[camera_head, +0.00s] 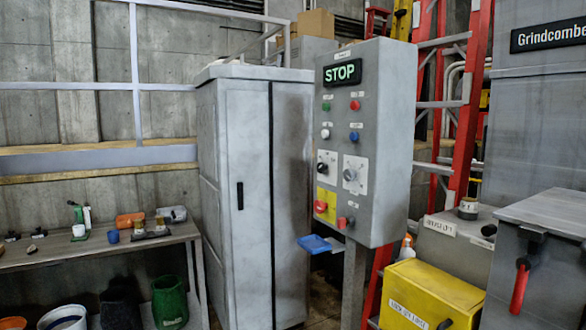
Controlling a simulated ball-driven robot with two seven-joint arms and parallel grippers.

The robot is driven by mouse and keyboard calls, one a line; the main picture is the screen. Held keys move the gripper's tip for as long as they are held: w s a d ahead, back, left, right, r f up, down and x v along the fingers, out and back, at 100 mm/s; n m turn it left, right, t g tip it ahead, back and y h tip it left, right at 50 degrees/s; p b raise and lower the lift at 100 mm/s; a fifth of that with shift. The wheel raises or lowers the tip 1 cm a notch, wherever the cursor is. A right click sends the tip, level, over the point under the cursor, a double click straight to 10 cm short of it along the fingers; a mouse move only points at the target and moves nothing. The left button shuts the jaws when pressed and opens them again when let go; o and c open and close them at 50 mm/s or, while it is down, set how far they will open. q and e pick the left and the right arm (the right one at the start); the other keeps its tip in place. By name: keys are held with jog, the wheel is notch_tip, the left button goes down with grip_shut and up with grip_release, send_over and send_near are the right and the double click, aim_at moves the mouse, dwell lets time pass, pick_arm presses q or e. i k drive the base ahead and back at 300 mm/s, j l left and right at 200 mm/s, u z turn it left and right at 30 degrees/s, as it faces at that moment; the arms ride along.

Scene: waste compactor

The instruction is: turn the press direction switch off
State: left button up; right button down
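A grey control panel (388,120) stands on a post in the middle of the view, its front facing left and toward me. Two rotary switches sit on white plates below the push buttons: a black-knobbed switch (322,168) on the left and a grey-knobbed switch (350,174) on the right. The labels are too small to read, so I cannot tell which is the press direction switch or its exact setting. A lit STOP display (342,73) is at the panel's top. Neither of my grippers is in view.
A red emergency button (320,206) and a red-black knob (343,222) sit below the switches. A blue tray (314,243) juts out under the panel. A grey cabinet (230,180) stands left; a yellow box (432,292) and red-handled machine stand right.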

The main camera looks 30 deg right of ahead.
aim_at(321, 167)
jog(key=i+z, duration=0.35)
jog(key=i, duration=0.15)
jog(key=i+j+z, duration=0.2)
jog(key=i+z, duration=0.15)
jog(key=i, duration=0.2)
